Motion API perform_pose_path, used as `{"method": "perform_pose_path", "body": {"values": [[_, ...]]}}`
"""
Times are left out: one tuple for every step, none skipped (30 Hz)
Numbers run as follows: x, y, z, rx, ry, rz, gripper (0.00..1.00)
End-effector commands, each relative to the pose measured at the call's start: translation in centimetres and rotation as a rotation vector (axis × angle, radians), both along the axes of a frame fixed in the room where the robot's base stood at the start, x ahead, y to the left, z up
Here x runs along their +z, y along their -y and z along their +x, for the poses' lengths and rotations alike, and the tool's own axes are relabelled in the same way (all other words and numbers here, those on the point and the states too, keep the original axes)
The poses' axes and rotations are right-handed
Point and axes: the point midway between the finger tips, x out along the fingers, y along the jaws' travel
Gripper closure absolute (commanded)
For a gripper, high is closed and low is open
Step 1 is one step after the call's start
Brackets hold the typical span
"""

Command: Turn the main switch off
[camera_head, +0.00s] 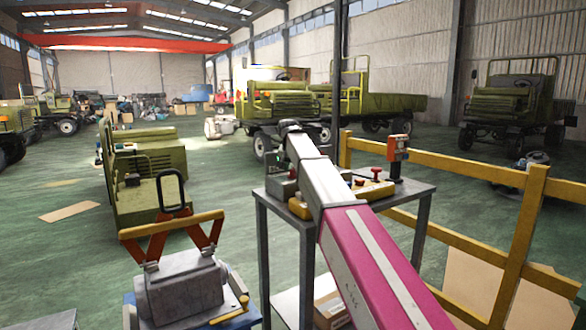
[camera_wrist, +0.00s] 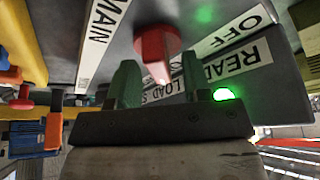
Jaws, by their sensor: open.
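The main switch is a red rotary knob (camera_wrist: 155,45) on a grey panel, close in front of my gripper (camera_wrist: 160,75) in the wrist view. Its pointed handle lies in the gap between my two greenish fingers, which are apart. I cannot tell whether either finger touches it. White labels read "MAIN" (camera_wrist: 103,32), "OFF" (camera_wrist: 240,33) and "READ…", the last partly cut off. A green lamp (camera_wrist: 224,94) beside the right finger is lit. In the head view the grey switch box (camera_head: 281,185) sits on the table's left side, and my arm hides much of it.
The metal table (camera_head: 418,190) also holds a yellow box with a red button (camera_head: 377,172) and an orange device (camera_head: 398,149). A yellow railing (camera_head: 470,172) runs right of it. A grey machine with orange arms (camera_head: 180,290) stands at front left.

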Motion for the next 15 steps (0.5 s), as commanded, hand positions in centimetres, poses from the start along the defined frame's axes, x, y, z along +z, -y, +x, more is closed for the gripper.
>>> {"method": "perform_pose_path", "body": {"values": [[0.01, 0.0, 0.01, 0.0, 0.0, 0.0, 0.55], [0.01, 0.0, 0.01, 0.0, 0.0, 0.0, 0.55], [0.02, 0.01, 0.0, 0.0, 0.0, 0.0, 0.55], [0.02, 0.01, 0.0, 0.0, 0.0, 0.0, 0.59], [0.04, 0.01, 0.0, 0.0, 0.0, 0.0, 0.68], [0.04, 0.01, 0.0, 0.0, 0.0, 0.0, 0.81], [0.04, 0.01, 0.0, 0.0, 0.0, 0.0, 0.91], [0.04, 0.01, 0.0, 0.0, 0.0, 0.0, 1.0], [0.04, 0.01, 0.0, 0.0, 0.0, 0.0, 1.0], [0.04, 0.01, 0.0, 0.0, 0.0, 0.0, 1.0], [0.04, 0.01, 0.0, 0.0, 0.0, 0.0, 1.0], [0.04, 0.01, 0.0, 0.0, 0.0, 0.0, 1.0], [0.05, 0.01, 0.0, 0.001, 0.0, 0.0, 1.0], [0.05, 0.01, 0.0, 0.002, 0.0, 0.0, 1.0], [0.05, 0.02, -0.01, 0.005, 0.0, 0.0, 1.0]]}}
